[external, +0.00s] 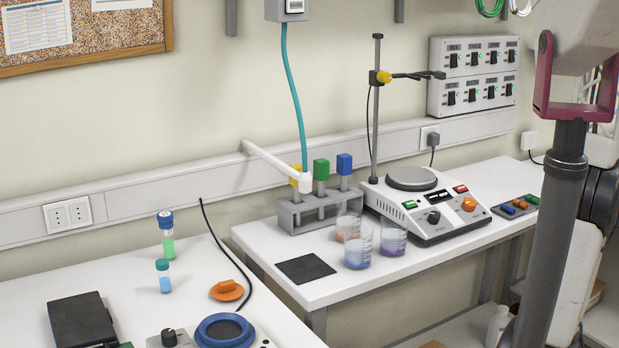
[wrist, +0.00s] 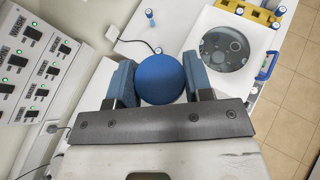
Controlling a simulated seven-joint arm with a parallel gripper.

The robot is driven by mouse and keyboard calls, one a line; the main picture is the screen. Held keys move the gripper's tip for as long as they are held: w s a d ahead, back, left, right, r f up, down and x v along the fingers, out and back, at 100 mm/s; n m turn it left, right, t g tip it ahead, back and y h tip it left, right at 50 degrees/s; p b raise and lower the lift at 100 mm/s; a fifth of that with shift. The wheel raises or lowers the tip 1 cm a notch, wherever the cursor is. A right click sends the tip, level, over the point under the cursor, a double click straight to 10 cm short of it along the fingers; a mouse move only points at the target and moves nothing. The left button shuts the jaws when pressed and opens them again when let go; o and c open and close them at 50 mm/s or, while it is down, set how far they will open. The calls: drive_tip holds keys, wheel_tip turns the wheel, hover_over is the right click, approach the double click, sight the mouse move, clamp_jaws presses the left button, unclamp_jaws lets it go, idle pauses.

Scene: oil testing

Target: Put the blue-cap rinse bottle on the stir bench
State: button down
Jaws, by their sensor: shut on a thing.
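In the wrist view my gripper (wrist: 160,77) is shut on a round blue cap (wrist: 161,88), which I take to be the blue-cap rinse bottle seen from above. The cap hides the bottle's body. The stir bench (external: 345,284) is the white bench in the middle to right of the external view. It carries a hotplate stirrer (external: 430,208), a grey rack (external: 318,212) with yellow, green and blue-topped items, and beakers (external: 357,247). Part of my arm shows at the right there; the gripper and held bottle are outside that view.
A dark square pad (external: 305,268) lies at the stir bench's left end, with bare surface around it. A second bench at left holds two capped vials (external: 166,238), an orange item (external: 227,290) and a black box (external: 81,321). The wrist view shows a switch panel (wrist: 38,62).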

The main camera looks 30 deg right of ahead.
drive_tip(key=w+a+f+n+t+y, duration=0.1)
drive_tip(key=w+a+f+n, duration=0.1)
drive_tip(key=w+a+f, duration=0.35)
drive_tip(key=w+a+f+n+t+y, duration=0.1)
drive_tip(key=w+a+f+t+y, duration=0.15)
drive_tip(key=w, duration=0.55)
drive_tip(key=w+a+f+n+y, duration=0.3)
drive_tip(key=w+a+f, duration=0.4)
drive_tip(key=a, duration=0.3)
drive_tip(key=w+a+f+n+t+y, duration=0.1)
drive_tip(key=w+a+f+n+y, duration=0.2)
drive_tip(key=w+a+f, duration=0.4)
drive_tip(key=w+a+f+n+t+y, duration=0.1)
drive_tip(key=w+a+f+n+y, duration=0.2)
drive_tip(key=w+a+f, duration=0.4)
drive_tip(key=w+a+n, duration=0.1)
drive_tip(key=w+a, duration=0.2)
drive_tip(key=a, duration=0.4)
drive_tip(key=shift+w+f, duration=0.2)
drive_tip(key=shift+w, duration=0.15)
drive_tip(key=shift+a, duration=0.1)
drive_tip(key=shift+f, duration=0.1)
wheel_tip(320, 180, down, 6)
drive_tip(key=shift+f, duration=0.1)
drive_tip(key=shift+f, duration=1.9)
